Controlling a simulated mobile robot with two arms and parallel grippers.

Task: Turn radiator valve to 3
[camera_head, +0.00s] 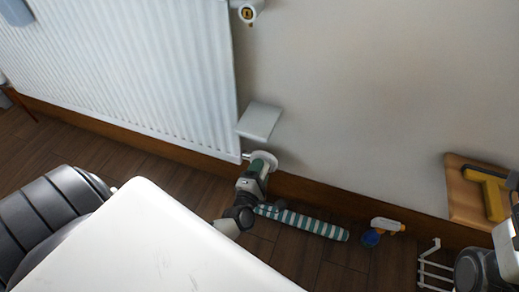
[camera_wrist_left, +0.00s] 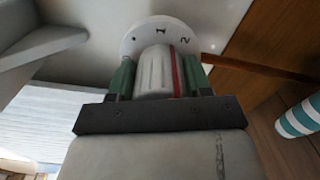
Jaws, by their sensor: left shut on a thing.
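The radiator valve is a pale ribbed knob (camera_wrist_left: 155,72) with a red line, in front of a round white dial (camera_wrist_left: 150,27). The dial carries dark marks; one reads like a 2, and the red line points between it and the middle mark. In the head view the valve's white disc (camera_head: 262,157) sits at the radiator's lower right corner. My left gripper (camera_wrist_left: 158,78) has its green fingers on both sides of the knob and is shut on it. It also shows in the head view (camera_head: 256,170). My right gripper is not clearly in view.
The white radiator (camera_head: 150,70) is on the wall, with a small pale shelf-like plate (camera_head: 260,121) above the valve. A white wire rack (camera_head: 433,266) stands further right.

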